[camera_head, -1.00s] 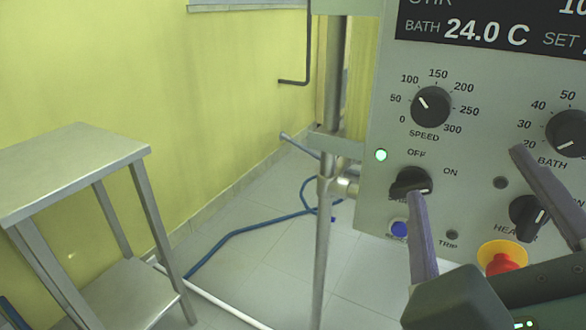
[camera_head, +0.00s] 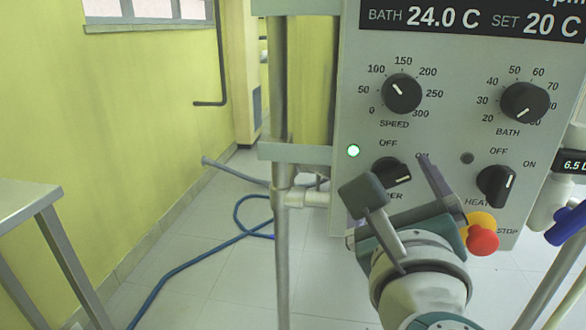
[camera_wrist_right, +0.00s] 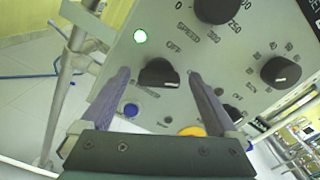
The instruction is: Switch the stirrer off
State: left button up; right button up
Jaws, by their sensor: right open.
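The stirrer knob (camera_head: 391,172) is black, low on the left of the grey control panel. My right gripper is open in front of the panel, one finger to each side of the knob. In the right wrist view the knob (camera_wrist_right: 158,74) shows between the two fingertips (camera_wrist_right: 159,77), with gaps on both sides. My left gripper is not in view.
The speed knob (camera_head: 401,93) is above and the heater knob (camera_head: 497,186) is to the right. A red stop button (camera_head: 482,240) on yellow is close to my right gripper. A metal post (camera_head: 281,225) stands left of the panel; a steel table (camera_head: 30,200) is at far left.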

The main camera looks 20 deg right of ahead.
jog(key=shift+w+d, duration=0.15)
jog(key=shift+w, duration=0.1)
jog(key=c, duration=1.4)
